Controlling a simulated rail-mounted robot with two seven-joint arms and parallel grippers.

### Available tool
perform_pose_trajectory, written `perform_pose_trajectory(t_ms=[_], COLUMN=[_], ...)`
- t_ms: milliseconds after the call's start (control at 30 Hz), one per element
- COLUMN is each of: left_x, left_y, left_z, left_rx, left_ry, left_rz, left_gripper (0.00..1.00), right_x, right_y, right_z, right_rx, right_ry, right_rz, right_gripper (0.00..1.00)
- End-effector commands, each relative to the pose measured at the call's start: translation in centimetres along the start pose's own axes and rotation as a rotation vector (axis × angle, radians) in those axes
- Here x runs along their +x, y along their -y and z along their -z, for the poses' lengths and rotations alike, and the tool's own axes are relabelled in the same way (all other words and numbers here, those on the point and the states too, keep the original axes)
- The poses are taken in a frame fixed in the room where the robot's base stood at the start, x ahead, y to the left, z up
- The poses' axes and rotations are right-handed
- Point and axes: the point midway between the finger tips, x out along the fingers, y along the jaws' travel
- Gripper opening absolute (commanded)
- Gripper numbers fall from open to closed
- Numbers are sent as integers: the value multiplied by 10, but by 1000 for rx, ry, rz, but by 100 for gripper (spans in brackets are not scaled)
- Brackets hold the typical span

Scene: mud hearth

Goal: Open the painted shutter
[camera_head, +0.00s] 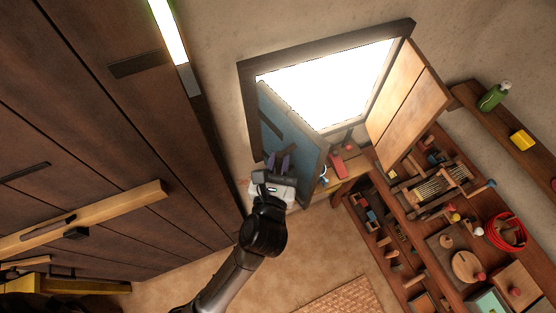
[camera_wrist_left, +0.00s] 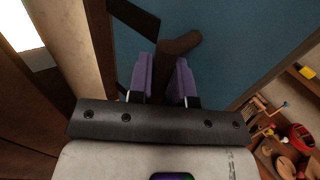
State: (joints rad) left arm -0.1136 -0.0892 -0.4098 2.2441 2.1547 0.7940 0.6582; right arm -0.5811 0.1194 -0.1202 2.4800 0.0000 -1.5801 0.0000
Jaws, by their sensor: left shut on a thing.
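The painted shutter (camera_head: 287,122) is a blue panel with dark straps, on the left side of a bright window opening. It stands swung out at an angle from the dark window frame. My left gripper (camera_head: 278,161) is at the lower part of its face. In the left wrist view the blue shutter (camera_wrist_left: 230,45) fills the background, and a brown wooden handle (camera_wrist_left: 183,43) runs between the purple fingers of the left gripper (camera_wrist_left: 163,78), which are shut on it. The head view hides most of the handle behind the gripper. My right gripper is in neither view.
A plain wooden shutter leaf (camera_head: 408,103) stands open on the right of the window. A cluttered workbench (camera_head: 432,240) with tools and a red coil (camera_head: 506,231) lies to the right. A dark plank wall or door (camera_head: 90,120) is at left.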

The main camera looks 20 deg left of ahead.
Motion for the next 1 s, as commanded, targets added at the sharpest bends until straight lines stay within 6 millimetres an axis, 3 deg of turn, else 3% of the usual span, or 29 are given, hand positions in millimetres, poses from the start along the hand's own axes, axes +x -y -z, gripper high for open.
perform_pose_trajectory(t_ms=[133,167,400,767,1000], left_x=[1,1,1,-4,-40], left_y=[-3,-3,-2,0,0], left_z=[-4,-4,-5,-4,1], left_rx=[-1,-1,-2,-5,-5], left_ry=[10,10,11,13,7], left_rz=[-7,-7,-4,2,1], left_gripper=[0,21,43,43,43], right_x=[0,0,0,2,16], right_y=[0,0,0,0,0], right_z=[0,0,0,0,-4], right_rx=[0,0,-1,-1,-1], right_ry=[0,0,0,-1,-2], right_rz=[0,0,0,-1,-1], right_gripper=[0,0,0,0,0])
